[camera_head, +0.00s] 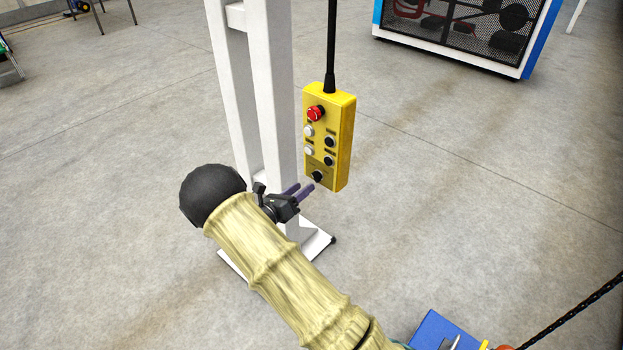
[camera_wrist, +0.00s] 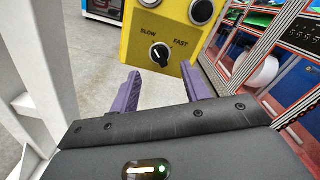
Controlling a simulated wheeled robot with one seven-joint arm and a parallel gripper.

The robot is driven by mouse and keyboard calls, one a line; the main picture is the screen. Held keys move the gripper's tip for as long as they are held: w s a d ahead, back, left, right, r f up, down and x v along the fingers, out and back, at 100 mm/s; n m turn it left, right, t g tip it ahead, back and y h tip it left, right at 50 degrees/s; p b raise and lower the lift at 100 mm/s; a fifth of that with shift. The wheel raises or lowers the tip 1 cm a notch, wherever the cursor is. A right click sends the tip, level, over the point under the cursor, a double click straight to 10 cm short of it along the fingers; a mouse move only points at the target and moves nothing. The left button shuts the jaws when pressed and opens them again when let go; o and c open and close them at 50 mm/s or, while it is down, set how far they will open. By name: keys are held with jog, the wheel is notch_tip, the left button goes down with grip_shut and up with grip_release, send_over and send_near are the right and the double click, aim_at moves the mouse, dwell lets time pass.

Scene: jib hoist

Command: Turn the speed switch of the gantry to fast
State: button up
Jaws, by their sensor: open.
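The yellow pendant control box (camera_head: 343,150) hangs from a black cable in the head view. The black speed switch (camera_head: 317,176) is the lowest control on its face. In the wrist view the speed switch (camera_wrist: 160,54) sits below the printed words SLOW, upper left, and FAST, upper right. Its white mark appears to point up and left, toward SLOW. My gripper (camera_head: 304,190) is just in front of the lower part of the box. In the wrist view its two purple fingers (camera_wrist: 160,72) are apart, below and either side of the switch, with nothing between them.
A white steel post (camera_head: 281,110) stands close behind and left of the box. A red button (camera_head: 315,114) and several white and black buttons are above the switch. A blue-framed mesh cabinet (camera_head: 460,30) stands at the back right. The floor right of the box is clear.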

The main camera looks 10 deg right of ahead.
aim_at(314, 179)
jog(key=x, duration=0.5)
jog(key=shift+w+d+p, duration=0.1)
jog(key=shift+d+p, duration=0.05)
jog(key=shift+p, duration=0.2)
jog(key=c, duration=1)
